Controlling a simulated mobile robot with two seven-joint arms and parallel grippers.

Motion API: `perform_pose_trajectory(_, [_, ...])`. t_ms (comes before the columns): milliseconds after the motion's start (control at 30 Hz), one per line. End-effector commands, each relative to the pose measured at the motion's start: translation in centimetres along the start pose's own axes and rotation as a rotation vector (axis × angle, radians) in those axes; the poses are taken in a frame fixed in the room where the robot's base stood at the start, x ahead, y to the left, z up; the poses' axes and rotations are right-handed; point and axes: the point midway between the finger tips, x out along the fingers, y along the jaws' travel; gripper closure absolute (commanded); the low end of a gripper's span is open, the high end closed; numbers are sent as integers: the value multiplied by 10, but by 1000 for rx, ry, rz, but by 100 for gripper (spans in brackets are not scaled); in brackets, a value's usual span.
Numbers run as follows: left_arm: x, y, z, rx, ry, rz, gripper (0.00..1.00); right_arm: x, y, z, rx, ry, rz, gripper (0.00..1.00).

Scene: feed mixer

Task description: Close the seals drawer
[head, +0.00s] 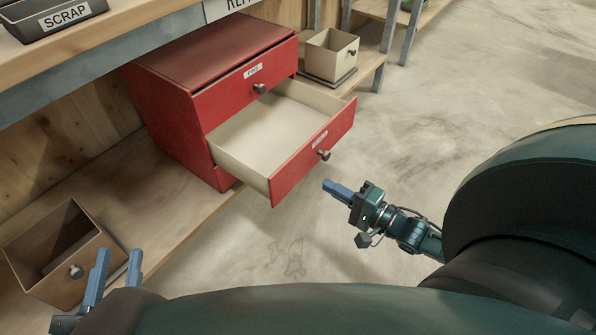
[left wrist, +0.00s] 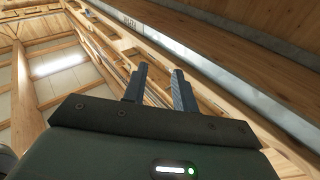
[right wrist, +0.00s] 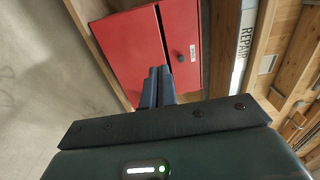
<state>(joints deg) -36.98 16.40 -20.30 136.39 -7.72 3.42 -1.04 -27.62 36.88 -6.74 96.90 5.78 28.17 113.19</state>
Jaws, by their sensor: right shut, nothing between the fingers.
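The red cabinet (head: 172,120) stands on a low wooden shelf. Its lower drawer (head: 312,160) is pulled well out, empty, with a cream inside, a round dark knob and a label too small to read. The upper drawer (head: 240,85), labelled PINS, is shut. My right gripper (head: 328,186) is shut and empty, just in front of and below the open drawer's knob, apart from it. In the right wrist view its fingers (right wrist: 158,72) point at the red cabinet front (right wrist: 130,50). My left gripper (head: 116,268) is open and empty at the lower left, beside a brown bin.
The brown open bin (head: 60,250) with a knob sits on the low shelf at left. A cream bin (head: 331,55) stands on a dark tray right of the cabinet. A black SCRAP bin (head: 45,18) is on the upper bench. Concrete floor in front of the drawer is clear.

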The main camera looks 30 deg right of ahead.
Motion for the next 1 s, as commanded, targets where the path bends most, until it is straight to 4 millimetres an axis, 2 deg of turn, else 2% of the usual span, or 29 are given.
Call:
perform_pose_trajectory(33, [0,1,4,-9,7,2,72,14,2,0,-1,0,-7,100])
perform_pose_trajectory(200, [1,3,4,-42,27,7,72,50,3,0,-2,0,-6,100])
perform_pose_trajectory(433, [2,5,4,-81,48,15,72,85,2,0,-1,0,-4,100])
perform_pose_trajectory(600, [2,6,4,-98,48,16,72,95,1,0,0,-1,-1,100])
perform_pose_trajectory(1000, [4,6,1,-98,54,22,72,97,0,0,0,0,0,100])
